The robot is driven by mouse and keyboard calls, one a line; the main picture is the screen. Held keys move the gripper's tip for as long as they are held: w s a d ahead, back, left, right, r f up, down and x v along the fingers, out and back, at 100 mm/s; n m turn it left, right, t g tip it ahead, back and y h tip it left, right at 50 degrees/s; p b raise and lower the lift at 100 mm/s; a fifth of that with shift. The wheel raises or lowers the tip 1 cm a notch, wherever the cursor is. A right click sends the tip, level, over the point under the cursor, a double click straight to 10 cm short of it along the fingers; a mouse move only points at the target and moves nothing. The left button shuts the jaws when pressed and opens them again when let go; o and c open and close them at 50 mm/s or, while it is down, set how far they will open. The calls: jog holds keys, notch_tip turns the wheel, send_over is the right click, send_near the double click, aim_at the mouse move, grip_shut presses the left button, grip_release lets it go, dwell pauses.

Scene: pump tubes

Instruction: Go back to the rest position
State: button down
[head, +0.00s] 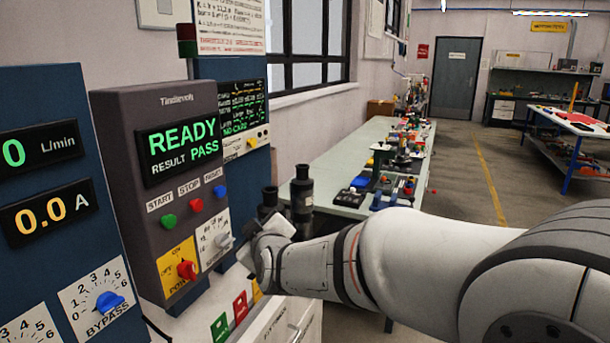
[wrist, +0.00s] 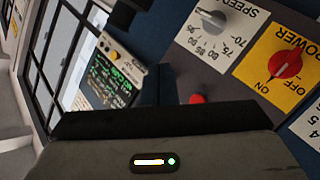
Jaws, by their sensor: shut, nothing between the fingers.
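My gripper (head: 258,243) is at the end of my arm, just right of the dark test console (head: 130,110) in the head view, close to the grey speed knob (head: 224,240). It looks shut and empty; its fingertips are hard to make out. The wrist view shows the gripper body along the bottom, with the speed knob (wrist: 213,18) and the red power knob (wrist: 285,65) beyond it. The power knob (head: 187,270) also shows in the head view. The console display (head: 180,148) reads READY and RESULT PASS. I cannot tell whether the gripper touches the console.
Green start (head: 168,221), red stop (head: 196,205) and blue reset (head: 219,191) buttons sit under the display. A blue bypass knob (head: 108,300) is at left. A black cylinder (head: 302,190) stands behind my gripper. A long bench (head: 340,160) with parts runs back; floor at right is open.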

jog(key=s+d+f+m+g+h, duration=0.25)
jog(key=s+d, duration=0.25)
jog(key=d, duration=0.4)
jog(key=s+d+f+m+g+h, duration=0.1)
jog(key=s+d+f+m+g, duration=0.3)
jog(key=s+d, duration=0.3)
jog(key=s+d+f+m+g+h, duration=0.1)
jog(key=s+d+f+m+g, duration=0.1)
jog(key=s+d, duration=0.4)
jog(key=s+d+f+m+g+h+p, duration=0.1)
jog(key=s+d+f+m+g, duration=0.1)
jog(key=s+d, duration=0.3)
jog(key=s+m+g, duration=0.1)
jog(key=s, duration=0.2)
jog(key=shift+d+f+m+h, duration=0.35)
jog(key=shift+d+f, duration=0.05)
jog(key=shift+w+g, duration=0.1)
jog(key=shift+g, duration=0.15)
